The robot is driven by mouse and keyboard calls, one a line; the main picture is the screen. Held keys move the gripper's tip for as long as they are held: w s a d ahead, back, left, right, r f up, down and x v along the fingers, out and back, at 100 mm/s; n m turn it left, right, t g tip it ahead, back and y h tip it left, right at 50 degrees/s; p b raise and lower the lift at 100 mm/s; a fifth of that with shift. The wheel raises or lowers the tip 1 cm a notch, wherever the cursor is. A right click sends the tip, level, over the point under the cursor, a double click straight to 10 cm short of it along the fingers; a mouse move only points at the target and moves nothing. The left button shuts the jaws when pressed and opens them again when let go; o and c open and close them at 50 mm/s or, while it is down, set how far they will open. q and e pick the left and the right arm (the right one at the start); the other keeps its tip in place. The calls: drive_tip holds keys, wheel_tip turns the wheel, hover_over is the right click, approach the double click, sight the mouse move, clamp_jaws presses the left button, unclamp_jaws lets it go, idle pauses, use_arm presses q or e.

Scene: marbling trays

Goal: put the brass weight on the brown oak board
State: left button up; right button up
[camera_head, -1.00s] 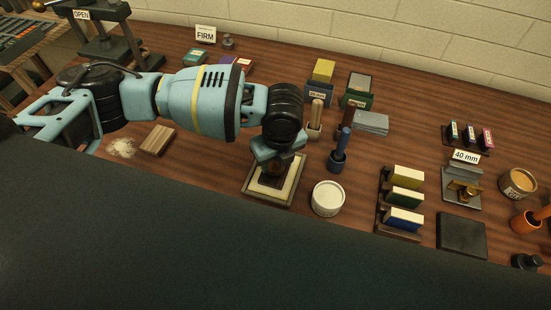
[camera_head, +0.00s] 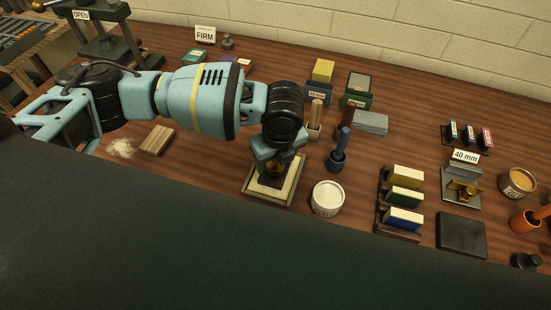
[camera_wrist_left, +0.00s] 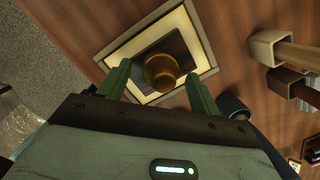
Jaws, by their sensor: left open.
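The brass weight (camera_wrist_left: 160,72) is a round knobbed piece, standing on the dark middle of a cream-bordered framed tray (camera_head: 289,194). My left gripper (camera_wrist_left: 158,86) is open just above the tray, with one finger on each side of the weight in the wrist view. No grip on the weight shows. In the head view the gripper (camera_head: 274,168) hides most of the weight. My right gripper is not in view.
A white round tub (camera_head: 327,198) stands just right of the tray, with a blue pestle-like tool (camera_head: 339,152) behind it. A rack of coloured blocks (camera_head: 402,203) stands further right. Bare table lies between board and tray.

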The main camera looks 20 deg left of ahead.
sight(279, 171)
use_arm(q)
wheel_tip(279, 171, up, 11)
drive_tip(key=s+d, duration=0.1)
drive_tip(key=shift+r, duration=0.15)
drive_tip(key=shift+s+d, duration=0.1)
drive_tip(key=shift+s, duration=0.1)
idle(0.5)
